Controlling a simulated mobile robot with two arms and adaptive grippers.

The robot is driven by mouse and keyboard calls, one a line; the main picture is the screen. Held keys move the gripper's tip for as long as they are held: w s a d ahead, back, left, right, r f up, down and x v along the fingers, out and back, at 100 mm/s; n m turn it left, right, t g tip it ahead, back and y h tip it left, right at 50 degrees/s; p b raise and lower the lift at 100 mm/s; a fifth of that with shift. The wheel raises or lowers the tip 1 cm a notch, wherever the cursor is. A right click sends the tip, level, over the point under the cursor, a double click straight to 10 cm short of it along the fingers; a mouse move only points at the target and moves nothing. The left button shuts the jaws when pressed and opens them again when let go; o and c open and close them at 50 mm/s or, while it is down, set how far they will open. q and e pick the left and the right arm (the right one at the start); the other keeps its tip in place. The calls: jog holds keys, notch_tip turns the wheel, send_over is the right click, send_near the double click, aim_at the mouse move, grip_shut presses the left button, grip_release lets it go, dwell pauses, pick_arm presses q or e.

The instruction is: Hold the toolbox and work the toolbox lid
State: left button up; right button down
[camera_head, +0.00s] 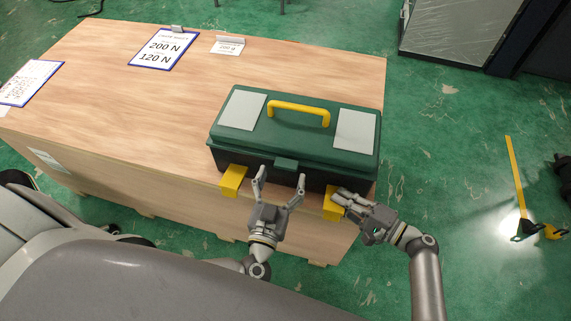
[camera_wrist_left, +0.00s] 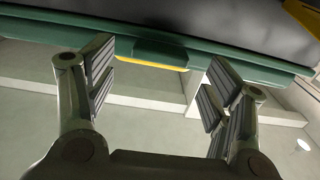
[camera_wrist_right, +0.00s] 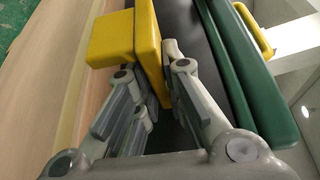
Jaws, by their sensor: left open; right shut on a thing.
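The toolbox (camera_head: 292,130) has a dark body and a green lid with a yellow handle (camera_head: 298,113) on top. It sits at the crate's near right edge with its lid down. A green latch tab (camera_head: 286,164) is on its front; the tab shows in the left wrist view (camera_wrist_left: 160,52). My left gripper (camera_head: 281,180) is open and empty, its fingers spread either side of the tab, just in front of it. My right gripper (camera_head: 341,198) is shut on the right yellow bracket (camera_head: 331,204) at the toolbox's front. The bracket fills the right wrist view's upper middle (camera_wrist_right: 148,45).
The wooden crate (camera_head: 120,85) carries a blue-edged force sheet (camera_head: 163,48), another sheet (camera_head: 30,82) and a small label (camera_head: 229,45). A second yellow bracket (camera_head: 233,180) is at the toolbox's front left.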

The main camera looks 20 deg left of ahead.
aim_at(284, 168)
pick_arm(q)
jog(key=shift+w+a, duration=0.2)
jog(key=shift+w, duration=0.95)
jog(key=shift+w+a, duration=0.15)
jog(key=shift+w, duration=0.95)
jog(key=c, duration=1.5)
jog(key=shift+o, duration=0.2)
jog(key=shift+a+r, duration=0.1)
jog(key=shift+r, duration=0.05)
